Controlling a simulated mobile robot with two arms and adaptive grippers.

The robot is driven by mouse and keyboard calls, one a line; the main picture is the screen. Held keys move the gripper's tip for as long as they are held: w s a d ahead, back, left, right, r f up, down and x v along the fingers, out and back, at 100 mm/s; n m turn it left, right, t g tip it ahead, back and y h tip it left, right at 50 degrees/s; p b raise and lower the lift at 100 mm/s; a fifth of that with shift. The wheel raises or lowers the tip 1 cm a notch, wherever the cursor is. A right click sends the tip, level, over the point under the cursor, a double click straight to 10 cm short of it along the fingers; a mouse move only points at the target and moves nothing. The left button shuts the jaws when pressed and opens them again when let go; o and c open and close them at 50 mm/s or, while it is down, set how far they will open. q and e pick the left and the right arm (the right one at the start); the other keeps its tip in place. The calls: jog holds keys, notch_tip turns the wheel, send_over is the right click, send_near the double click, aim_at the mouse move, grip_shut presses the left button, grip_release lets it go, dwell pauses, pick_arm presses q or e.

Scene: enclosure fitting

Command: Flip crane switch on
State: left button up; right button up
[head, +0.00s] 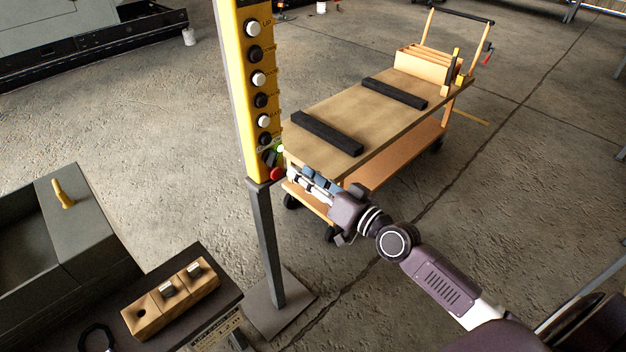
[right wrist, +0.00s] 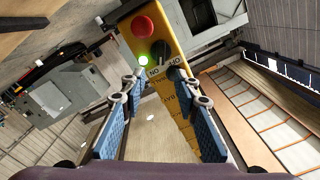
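The yellow crane control box (head: 259,90) stands on a grey post, with a column of white and black buttons. Near its lower end are a black rotary switch (head: 270,158), a lit green lamp (head: 280,149) and a red button (head: 277,174). In the right wrist view the black switch (right wrist: 162,52) sits beside the glowing lamp (right wrist: 145,58) and the red button (right wrist: 143,26). My right gripper (head: 297,173) is just right of the box's lower end. Its blue-padded fingers (right wrist: 166,92) are apart and empty, with the switch beyond the tips. My left gripper does not show.
A wooden cart (head: 375,110) with two black strips stands behind my right gripper. A dark bench (head: 185,330) with a wooden block (head: 172,300) is at the lower left, beside a grey bin (head: 85,225). Concrete floor lies open between them.

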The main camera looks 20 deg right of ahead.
jog(key=shift+v, duration=1.45)
